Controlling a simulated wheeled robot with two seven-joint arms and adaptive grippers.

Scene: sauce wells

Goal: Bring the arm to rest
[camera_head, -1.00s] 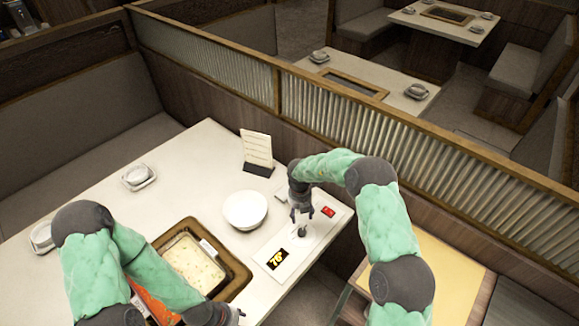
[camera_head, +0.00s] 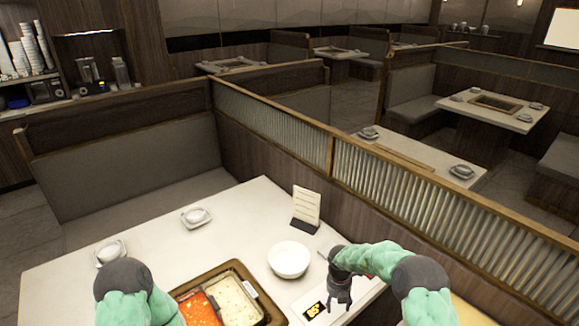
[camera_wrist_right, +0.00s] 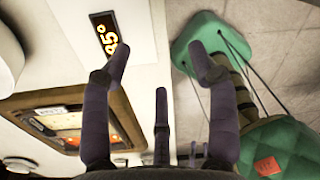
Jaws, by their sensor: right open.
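My right gripper (camera_head: 340,300) points down over the right part of the table (camera_head: 240,215), beside the white bowl (camera_head: 289,260). In the right wrist view its fingers (camera_wrist_right: 165,68) are spread apart with nothing between them. The black display with orange digits (camera_wrist_right: 104,34) lies on the table below, and it also shows in the head view (camera_head: 315,309). My left arm comes in at the lower left of the head view; its gripper is out of the picture.
A divided pot (camera_head: 238,300) with red and pale broth sits in the table at the front. A menu stand (camera_head: 305,209) stands behind the bowl. Cups on saucers (camera_head: 196,216) are at the left. A ribbed partition (camera_head: 400,185) runs behind the table.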

